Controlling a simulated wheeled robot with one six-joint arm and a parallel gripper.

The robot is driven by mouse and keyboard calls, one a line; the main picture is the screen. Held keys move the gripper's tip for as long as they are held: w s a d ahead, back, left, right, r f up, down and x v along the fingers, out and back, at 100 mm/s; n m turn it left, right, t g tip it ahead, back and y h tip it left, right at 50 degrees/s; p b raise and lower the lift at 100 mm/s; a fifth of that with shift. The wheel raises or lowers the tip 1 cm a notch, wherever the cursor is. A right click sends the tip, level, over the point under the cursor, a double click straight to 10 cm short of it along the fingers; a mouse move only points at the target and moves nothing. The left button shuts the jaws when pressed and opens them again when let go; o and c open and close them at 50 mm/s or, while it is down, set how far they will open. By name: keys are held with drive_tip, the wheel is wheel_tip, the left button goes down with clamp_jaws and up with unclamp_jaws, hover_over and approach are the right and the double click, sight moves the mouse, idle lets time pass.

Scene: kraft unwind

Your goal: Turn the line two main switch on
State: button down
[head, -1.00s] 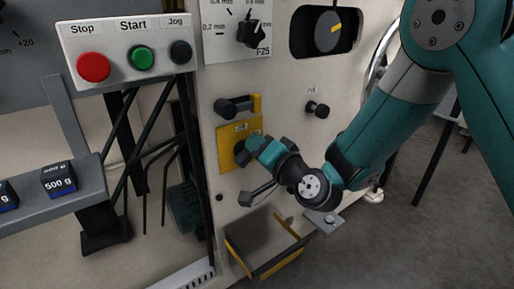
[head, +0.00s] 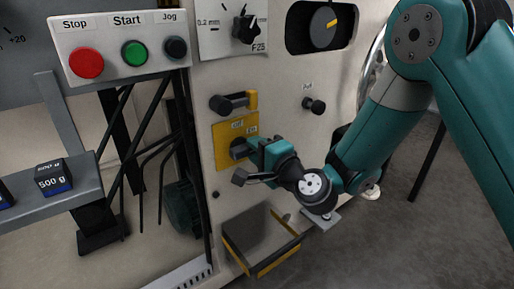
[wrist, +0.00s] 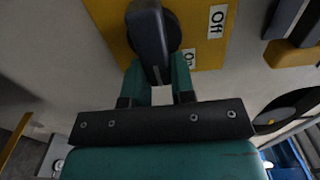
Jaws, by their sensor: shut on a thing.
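The black rotary switch knob sits on a yellow plate (head: 224,136) with Off and On labels, on the machine's cream panel. In the wrist view the knob (wrist: 150,32) stands between the two teal fingers, and my gripper (wrist: 156,82) is shut on it. The knob's end with a pale mark points down toward the gripper, nearer the On label (wrist: 188,58) than the Off label (wrist: 217,22). In the head view my gripper (head: 252,150) reaches the knob from the right and partly hides it.
A black-and-yellow handle (head: 234,102) sits just above the plate. A small black knob (head: 314,105) is to the right. An open tray (head: 262,268) juts out below. The Stop, Start and Jog button box (head: 110,75) is at upper left.

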idle(0.4)
drive_tip(key=c, duration=1)
unclamp_jaws()
drive_tip(key=shift+o, duration=0.2)
